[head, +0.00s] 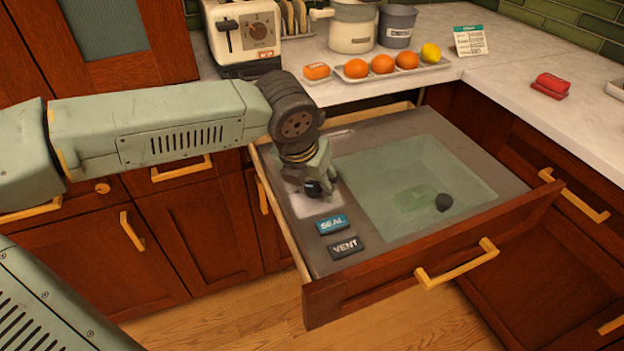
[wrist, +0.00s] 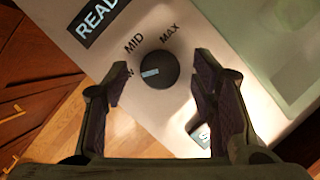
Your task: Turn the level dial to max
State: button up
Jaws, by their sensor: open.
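The level dial is a round black knob with a pale pointer mark; the dial (wrist: 160,67) sits on a light panel in the wrist view. Its pale mark lies on the left side, toward a label ending in W that is partly hidden by my left finger. MID is printed at its upper left and MAX at its upper right. My gripper (wrist: 162,72) is open, with one finger on each side of the dial and gaps on both sides. In the head view my gripper (head: 312,176) is over the panel and the dark dial (head: 314,189) shows just below it.
Fruit and a toaster (head: 245,40) stand on the counter behind. A READ... label (wrist: 95,22) is cut off in the wrist view.

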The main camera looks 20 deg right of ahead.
jog(key=shift+d+f, duration=0.1)
jog(key=shift+f, duration=0.1)
jog(key=c, duration=1.1)
